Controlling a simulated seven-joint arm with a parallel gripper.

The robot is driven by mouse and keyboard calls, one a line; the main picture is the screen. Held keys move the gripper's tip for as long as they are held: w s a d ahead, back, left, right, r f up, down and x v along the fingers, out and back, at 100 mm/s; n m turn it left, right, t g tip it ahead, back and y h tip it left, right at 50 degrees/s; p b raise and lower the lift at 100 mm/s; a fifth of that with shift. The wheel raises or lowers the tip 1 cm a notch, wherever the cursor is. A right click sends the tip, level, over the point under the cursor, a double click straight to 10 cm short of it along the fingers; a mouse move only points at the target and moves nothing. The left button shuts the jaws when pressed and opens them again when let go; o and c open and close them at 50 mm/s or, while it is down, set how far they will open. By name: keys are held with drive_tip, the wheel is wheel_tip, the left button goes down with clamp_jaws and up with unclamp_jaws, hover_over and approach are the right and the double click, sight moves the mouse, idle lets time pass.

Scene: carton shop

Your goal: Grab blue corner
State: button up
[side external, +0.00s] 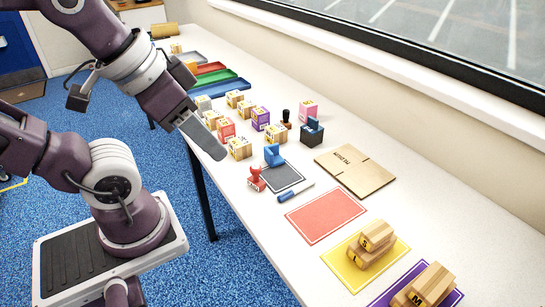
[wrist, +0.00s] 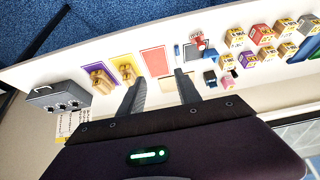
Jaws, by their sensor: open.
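A small blue corner-shaped piece (side external: 272,155) stands at the back edge of a dark pad (side external: 285,178) on the white table. In the wrist view a small blue piece (wrist: 209,53) shows beside the red stamp, above and right of my fingers. Another blue piece (side external: 313,124) sits on a black block (side external: 312,136) farther back. My gripper (side external: 216,152) hangs in the air over the table's near edge, left of the blue corner and apart from it. In the wrist view my gripper (wrist: 161,92) is open with nothing between its two fingers.
A red stamp (side external: 256,179) and a blue-handled tool (side external: 295,192) lie close to the pad. Several printed wooden cubes (side external: 239,148) stand behind. A flat carton (side external: 354,171) lies right. A red mat (side external: 326,216) is bare; a yellow mat (side external: 343,271) holds wooden blocks.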

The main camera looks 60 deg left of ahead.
drive_tip(key=shift+o, duration=1.1)
